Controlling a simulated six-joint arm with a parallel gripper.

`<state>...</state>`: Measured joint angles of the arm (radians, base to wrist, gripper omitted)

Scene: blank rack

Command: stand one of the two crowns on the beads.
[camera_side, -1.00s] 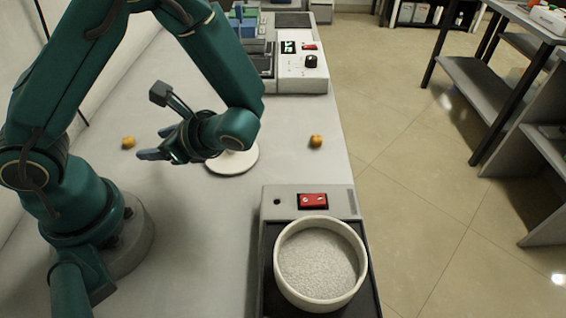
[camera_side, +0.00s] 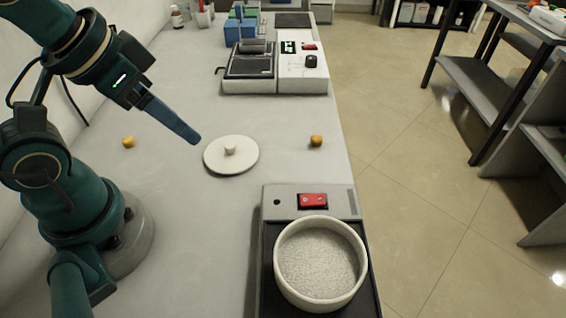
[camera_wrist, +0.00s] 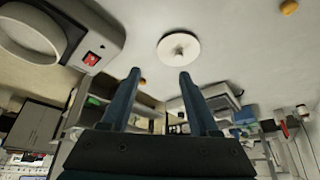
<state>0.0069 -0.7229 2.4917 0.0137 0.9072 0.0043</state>
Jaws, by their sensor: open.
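Two small golden crowns lie on the grey bench, one at the left (camera_side: 128,142) and one near the right edge (camera_side: 316,140). One crown (camera_wrist: 289,7) also shows at the top right of the wrist view. The beads (camera_side: 318,262) are a pale, grainy layer in a round white bowl (camera_side: 283,285). My gripper (camera_side: 198,141) is in the air between the left crown and the white lid, pointing down to the right. In the wrist view its two fingers (camera_wrist: 158,73) stand apart with nothing held between them.
A white lid with a knob (camera_side: 231,153) lies flat between the crowns; it shows in the wrist view (camera_wrist: 179,47). The bowl sits on a device with a red switch (camera_side: 313,200). A white instrument (camera_side: 302,75) stands farther back. The bench around the left crown is clear.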

